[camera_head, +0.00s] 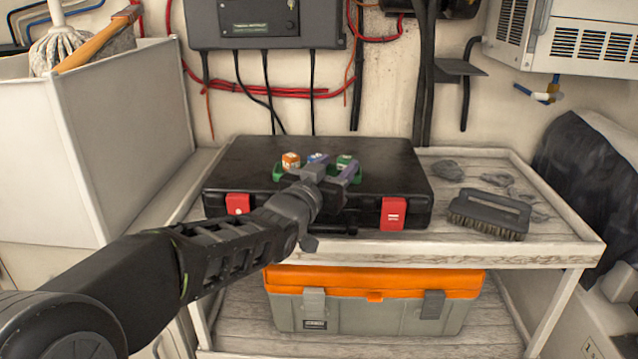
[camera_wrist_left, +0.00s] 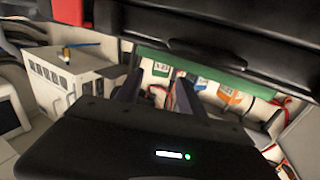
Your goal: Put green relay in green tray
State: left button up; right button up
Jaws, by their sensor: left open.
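The green tray (camera_head: 278,173) lies on top of a black case, partly hidden by my left gripper. It also shows as a green strip in the left wrist view (camera_wrist_left: 205,67). The green relay (camera_head: 345,161), with a white label, stands at the tray's right part. The green relay in the left wrist view (camera_wrist_left: 160,69) shows just beyond the gap between my fingers. My left gripper (camera_head: 331,171) is open and in front of the green relay, with nothing seen gripped. Whether a finger touches the relay is hidden. My right gripper is not in view.
A blue relay (camera_head: 317,158) and an orange relay (camera_head: 290,160) stand left of the green one. The black case (camera_head: 250,160) has red latches and rests on a cart. A brush (camera_head: 490,213) and grey lumps lie on its right. An orange-lidded toolbox (camera_head: 375,300) sits below.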

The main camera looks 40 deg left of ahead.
pick_arm(q)
jog(key=v, duration=1)
jog(key=shift+w, duration=0.1)
